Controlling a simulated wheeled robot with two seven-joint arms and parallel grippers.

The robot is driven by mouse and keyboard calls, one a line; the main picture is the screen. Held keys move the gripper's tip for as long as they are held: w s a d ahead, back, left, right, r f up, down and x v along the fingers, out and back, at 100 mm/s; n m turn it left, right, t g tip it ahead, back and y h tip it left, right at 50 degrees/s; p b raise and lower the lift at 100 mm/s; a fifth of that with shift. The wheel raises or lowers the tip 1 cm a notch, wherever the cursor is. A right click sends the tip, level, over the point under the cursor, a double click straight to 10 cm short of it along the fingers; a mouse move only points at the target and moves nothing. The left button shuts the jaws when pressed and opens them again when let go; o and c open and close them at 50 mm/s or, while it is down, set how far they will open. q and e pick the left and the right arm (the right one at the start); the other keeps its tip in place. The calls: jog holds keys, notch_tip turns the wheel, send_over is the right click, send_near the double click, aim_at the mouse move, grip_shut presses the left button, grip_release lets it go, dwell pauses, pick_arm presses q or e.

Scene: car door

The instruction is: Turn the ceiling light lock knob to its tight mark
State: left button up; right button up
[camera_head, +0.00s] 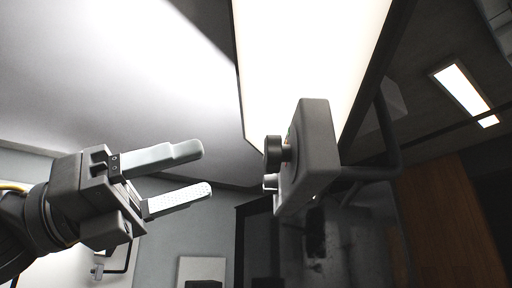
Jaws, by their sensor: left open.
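The ceiling light is a large bright white panel (305,65) at the top middle. A grey lock housing (318,150) sits at its lower edge. A dark round knob (273,152) sticks out of the housing's left face, with a smaller light stub (270,182) just below it. A small green mark and a reddish mark show beside the knob, mostly hidden by it. My left gripper (207,170) is open and empty, its two fingers pointing right toward the knob, with a clear gap between them and the knob. My right gripper is not in view.
A grey bent arm (388,130) stands behind the housing on the right. A lit ceiling fixture (462,88) and a wood-brown panel (450,225) are farther right. A framed panel (201,271) is on the wall at the bottom. The space between my gripper and the knob is free.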

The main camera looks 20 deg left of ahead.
aim_at(265, 154)
pick_arm(q)
jog(key=p+x, duration=0.4)
jog(key=x, duration=0.5)
jog(key=shift+d, duration=0.15)
jog(key=c, duration=1)
